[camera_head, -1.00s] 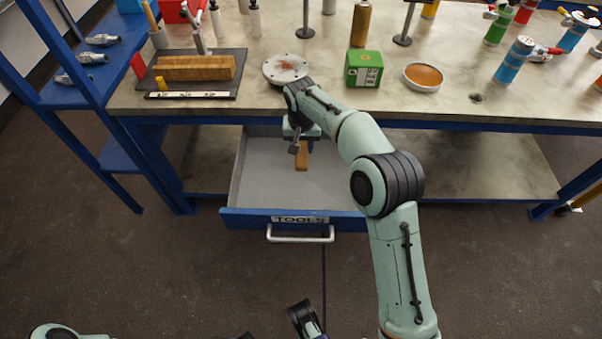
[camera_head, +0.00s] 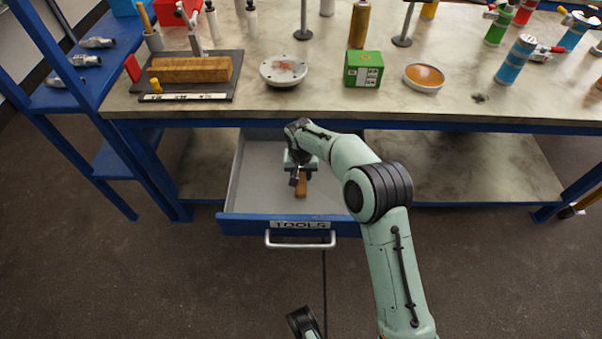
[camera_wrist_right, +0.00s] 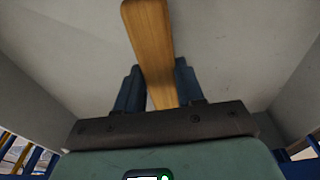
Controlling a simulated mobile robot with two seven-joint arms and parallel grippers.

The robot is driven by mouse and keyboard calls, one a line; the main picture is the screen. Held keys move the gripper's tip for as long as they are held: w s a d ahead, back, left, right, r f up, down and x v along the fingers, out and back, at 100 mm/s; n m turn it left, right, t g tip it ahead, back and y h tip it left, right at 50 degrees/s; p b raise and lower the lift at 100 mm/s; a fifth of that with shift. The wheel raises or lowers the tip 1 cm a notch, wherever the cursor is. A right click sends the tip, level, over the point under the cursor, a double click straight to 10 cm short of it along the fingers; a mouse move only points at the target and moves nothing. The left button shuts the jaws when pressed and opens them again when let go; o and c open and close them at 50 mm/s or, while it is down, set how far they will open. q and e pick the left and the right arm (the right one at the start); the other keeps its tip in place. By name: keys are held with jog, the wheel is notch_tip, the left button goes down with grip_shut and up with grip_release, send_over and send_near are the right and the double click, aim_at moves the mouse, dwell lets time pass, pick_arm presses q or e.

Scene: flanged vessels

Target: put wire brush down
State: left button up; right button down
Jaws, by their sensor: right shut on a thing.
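The wire brush (camera_head: 301,189) shows as a wooden handle below my right gripper (camera_head: 299,178) in the head view. In the right wrist view the wooden handle (camera_wrist_right: 149,45) runs up the picture between the two dark fingers of my right gripper (camera_wrist_right: 158,90), which is shut on it. The brush's bristles are hidden. The gripper is inside the open drawer (camera_head: 250,226) marked TOOLS, over its grey floor. I cannot tell whether the brush touches the floor. My left gripper is not clearly in view; a dark piece of my body shows at the bottom edge.
The drawer floor around the brush looks bare. The workbench (camera_head: 330,112) is above and behind it, bearing a round flange (camera_head: 284,71), a green box (camera_head: 363,69), an orange-filled dish (camera_head: 423,78) and several cans. A blue shelf rack (camera_head: 62,95) stands at left.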

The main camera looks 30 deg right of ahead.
jog(key=shift+f, duration=0.1)
jog(key=c, duration=0.7)
grip_release()
pick_arm(q)
jog(key=shift+w+f, duration=0.1)
jog(key=shift+g+h, duration=0.4)
jog(key=shift+g, duration=0.2)
jog(key=s+r+p, duration=0.1)
jog(key=s+d+r, duration=0.1)
jog(key=s, duration=0.1)
jog(key=s+d+r+p, duration=0.1)
jog(key=shift+s+p, duration=0.15)
jog(key=shift+p, duration=0.15)
pick_arm(e)
notch_tip(320, 180, up, 12)
jog(key=s, duration=0.1)
jog(key=shift+a, duration=0.4)
jog(key=shift+s, duration=0.1)
